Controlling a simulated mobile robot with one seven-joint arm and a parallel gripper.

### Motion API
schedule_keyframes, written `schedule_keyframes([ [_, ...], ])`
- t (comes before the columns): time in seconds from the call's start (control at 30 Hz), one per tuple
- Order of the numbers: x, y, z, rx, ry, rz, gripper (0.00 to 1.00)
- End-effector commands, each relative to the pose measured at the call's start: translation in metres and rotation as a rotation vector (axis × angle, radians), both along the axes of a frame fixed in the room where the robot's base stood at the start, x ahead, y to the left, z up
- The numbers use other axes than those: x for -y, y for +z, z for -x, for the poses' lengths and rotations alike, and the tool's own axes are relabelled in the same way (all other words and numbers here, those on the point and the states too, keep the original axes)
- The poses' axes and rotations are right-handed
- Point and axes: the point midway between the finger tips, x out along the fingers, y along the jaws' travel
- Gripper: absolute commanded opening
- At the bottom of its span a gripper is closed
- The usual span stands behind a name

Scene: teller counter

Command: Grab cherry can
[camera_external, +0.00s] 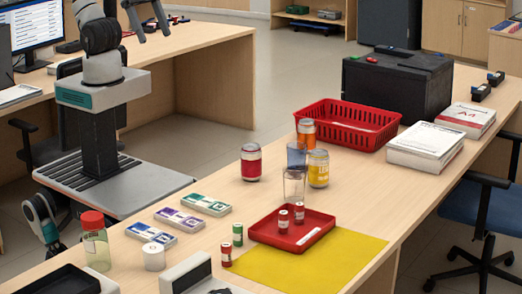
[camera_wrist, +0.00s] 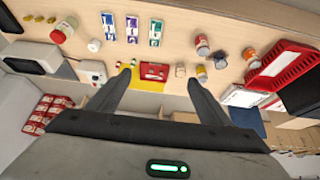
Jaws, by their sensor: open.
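The can with a red label (camera_external: 251,162), which looks like the cherry can, stands upright on the counter, behind the banknote bundles and left of the glasses. It also shows in the wrist view (camera_wrist: 202,46), beyond my right finger. An orange can (camera_external: 306,131) and a yellow can (camera_external: 318,169) stand to its right. My gripper (camera_external: 152,32) is raised at the top left of the external view, well away from the cans. In the wrist view my gripper (camera_wrist: 160,78) has its fingers wide apart with nothing held between them.
A red tray (camera_external: 265,234) with small rolls lies on a yellow mat (camera_external: 345,262). A red basket (camera_external: 370,108) is behind. Several banknote bundles (camera_external: 179,219) lie left. The counter just around the red can is clear.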

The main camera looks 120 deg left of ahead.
Motion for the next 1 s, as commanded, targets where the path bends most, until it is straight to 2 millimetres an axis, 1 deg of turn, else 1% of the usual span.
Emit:
schedule_keyframes([
  [0.07, -0.002, -0.001, -0.004, -0.009, 0.01, 0.003, 0.73],
  [0.17, -0.008, -0.005, -0.02, -0.041, 0.044, 0.015, 0.73],
  [0.27, -0.022, -0.015, -0.049, -0.096, 0.106, 0.034, 0.73],
  [0.3, -0.03, -0.021, -0.063, -0.121, 0.138, 0.043, 0.73],
  [0.37, -0.044, -0.033, -0.085, -0.158, 0.187, 0.058, 0.73],
  [0.4, -0.053, -0.042, -0.099, -0.183, 0.218, 0.068, 0.73],
  [0.47, -0.069, -0.059, -0.119, -0.219, 0.266, 0.081, 0.73],
  [0.5, -0.08, -0.072, -0.131, -0.243, 0.299, 0.09, 0.73],
  [0.57, -0.098, -0.093, -0.15, -0.279, 0.348, 0.101, 0.73],
  [0.6, -0.111, -0.11, -0.16, -0.303, 0.381, 0.109, 0.73],
  [0.67, -0.13, -0.136, -0.175, -0.338, 0.429, 0.118, 0.73],
  [0.7, -0.142, -0.154, -0.183, -0.36, 0.459, 0.126, 0.73],
  [0.77, -0.16, -0.181, -0.192, -0.391, 0.5, 0.134, 0.73],
  [0.8, -0.17, -0.197, -0.197, -0.409, 0.526, 0.139, 0.73],
  [0.9, -0.191, -0.231, -0.204, -0.444, 0.575, 0.148, 0.73],
  [1.0, -0.203, -0.253, -0.206, -0.466, 0.603, 0.153, 0.73],
])
